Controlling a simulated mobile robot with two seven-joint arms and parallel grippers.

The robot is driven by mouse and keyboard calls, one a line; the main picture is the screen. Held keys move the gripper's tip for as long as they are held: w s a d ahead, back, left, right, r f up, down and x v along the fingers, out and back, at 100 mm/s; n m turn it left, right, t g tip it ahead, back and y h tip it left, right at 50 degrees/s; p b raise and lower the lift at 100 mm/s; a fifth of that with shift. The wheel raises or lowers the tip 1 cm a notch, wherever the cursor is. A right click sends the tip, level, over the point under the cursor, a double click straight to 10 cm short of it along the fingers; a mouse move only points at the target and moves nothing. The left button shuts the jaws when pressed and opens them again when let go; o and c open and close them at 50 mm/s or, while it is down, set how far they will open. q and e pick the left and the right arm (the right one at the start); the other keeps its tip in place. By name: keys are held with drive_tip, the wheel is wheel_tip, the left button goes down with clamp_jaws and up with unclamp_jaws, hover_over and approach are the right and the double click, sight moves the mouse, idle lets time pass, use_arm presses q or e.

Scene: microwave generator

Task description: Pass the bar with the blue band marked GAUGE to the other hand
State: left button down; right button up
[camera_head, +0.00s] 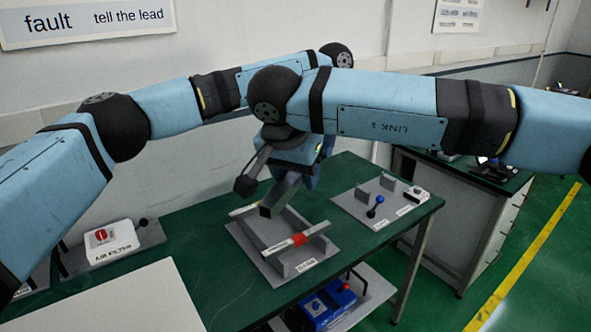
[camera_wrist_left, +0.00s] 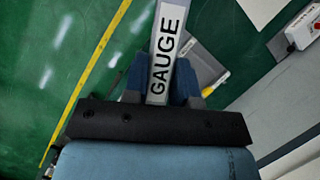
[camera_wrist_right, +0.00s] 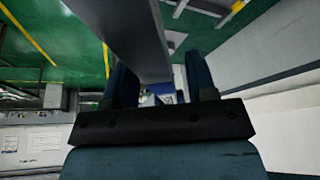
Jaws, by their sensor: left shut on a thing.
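The bar marked GAUGE (camera_wrist_left: 165,50) is pale with black lettering in the left wrist view. My left gripper (camera_wrist_left: 160,85) is shut on it, one finger on each side. No blue band shows on the visible part. In the right wrist view a dark grey bar (camera_wrist_right: 125,35), which looks like the same bar, reaches toward my right gripper (camera_wrist_right: 161,85). Its fingers are spread apart, with the bar's end at or in front of the gap; contact cannot be told. In the head view my right gripper (camera_head: 268,185) is above the table, and the left one is hidden behind the arms.
A blue-knobbed fixture (camera_head: 375,207) stands right, an AIR FILTER box (camera_head: 110,238) left. The table's right part is partly clear.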

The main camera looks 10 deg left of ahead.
clamp_jaws()
use_arm(q)
drive_tip(key=c, duration=0.8)
unclamp_jaws()
drive_tip(key=shift+c, duration=0.2)
